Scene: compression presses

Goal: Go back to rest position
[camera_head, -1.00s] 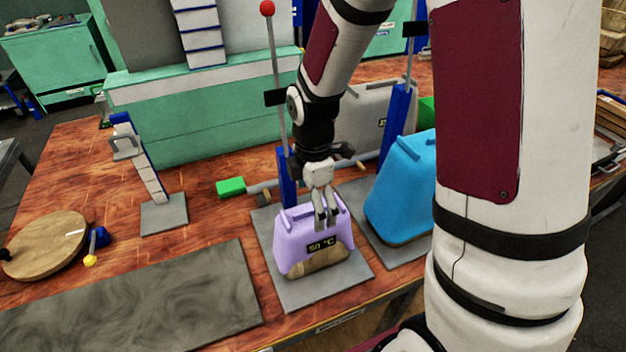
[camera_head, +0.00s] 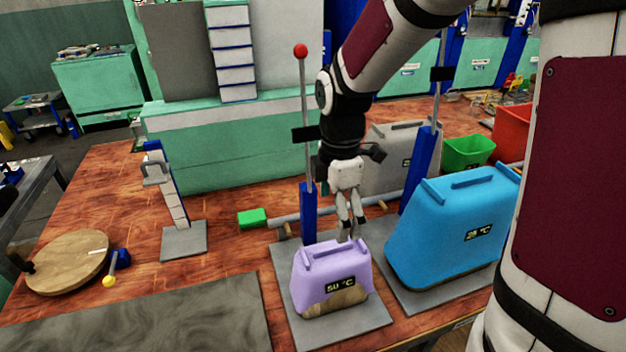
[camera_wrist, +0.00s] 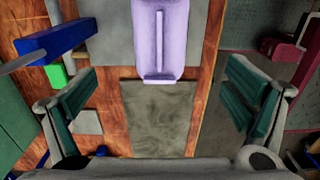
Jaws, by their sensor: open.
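My gripper (camera_head: 350,222) is open and empty in the head view. It hangs fingers down just above and behind the purple press block (camera_head: 332,268), which shows a "50 °C" label. In the wrist view the two fingers of my gripper (camera_wrist: 160,108) stand wide apart, and the purple block (camera_wrist: 160,40) shows beyond them at the top middle, with nothing between the fingers. The purple block stands upright on a grey plate (camera_head: 362,326), over a brown piece at its base.
A blue block (camera_head: 450,225) labelled "25 °C" stands right of the purple one, with a grey block (camera_head: 390,150) behind. A lever with a red knob (camera_head: 300,51) rises beside my arm. A round wooden board (camera_head: 65,262) and dark mat (camera_head: 150,325) lie left.

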